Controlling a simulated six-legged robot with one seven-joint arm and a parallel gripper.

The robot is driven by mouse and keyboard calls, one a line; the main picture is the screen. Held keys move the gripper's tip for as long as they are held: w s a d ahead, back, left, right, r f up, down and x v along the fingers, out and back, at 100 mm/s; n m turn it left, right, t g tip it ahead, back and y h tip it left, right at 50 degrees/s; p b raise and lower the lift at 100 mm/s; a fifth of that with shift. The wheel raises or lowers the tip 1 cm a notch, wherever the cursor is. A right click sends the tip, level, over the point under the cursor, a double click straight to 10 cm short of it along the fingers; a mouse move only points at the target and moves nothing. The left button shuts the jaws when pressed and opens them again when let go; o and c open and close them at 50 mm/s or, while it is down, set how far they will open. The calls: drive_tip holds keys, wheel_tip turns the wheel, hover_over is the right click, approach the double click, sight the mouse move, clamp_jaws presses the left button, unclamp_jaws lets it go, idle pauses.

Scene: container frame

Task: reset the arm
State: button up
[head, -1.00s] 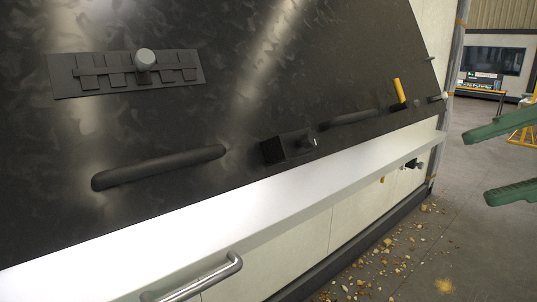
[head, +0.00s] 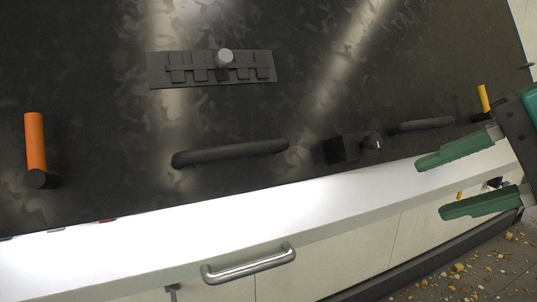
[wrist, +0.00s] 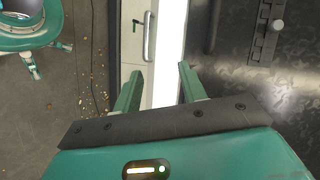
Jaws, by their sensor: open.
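My gripper (head: 450,180) is at the right of the head view, with two green fingers apart and nothing between them. In the wrist view my gripper (wrist: 158,88) also shows open and empty, in front of the white ledge and the cabinet front. The part of my arm behind the fingers is cut off by the right edge of the head view.
A dark panel (head: 300,110) carries a slotted plate with a grey knob (head: 224,58), black handles (head: 230,152), an orange handle (head: 36,145) and a yellow one (head: 484,98). Below are a white ledge (head: 250,215) and a metal handle (head: 248,264). Pebbles (head: 460,270) litter the floor.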

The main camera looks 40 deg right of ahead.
drive_tip(key=w+a+f+n+g, duration=0.2)
drive_tip(key=w+a+f+n, duration=0.25)
drive_tip(key=w+f, duration=0.45)
drive_tip(key=w+a+f+n+g, duration=0.2)
drive_tip(key=w+a+f+n, duration=0.35)
drive_tip(key=w, duration=0.55)
drive_tip(key=w+a+f+n+h, duration=0.1)
drive_tip(key=a+f, duration=0.3)
drive_tip(key=f, duration=0.4)
drive_tip(key=w+a+f+n+g+h, duration=0.1)
drive_tip(key=a+f+n, duration=0.3)
drive_tip(key=f, duration=0.5)
drive_tip(key=shift+w+a+f+n, duration=0.2)
drive_tip(key=shift+w+a+n, duration=0.1)
drive_tip(key=shift+w+a, duration=0.25)
drive_tip(key=shift+d, duration=0.1)
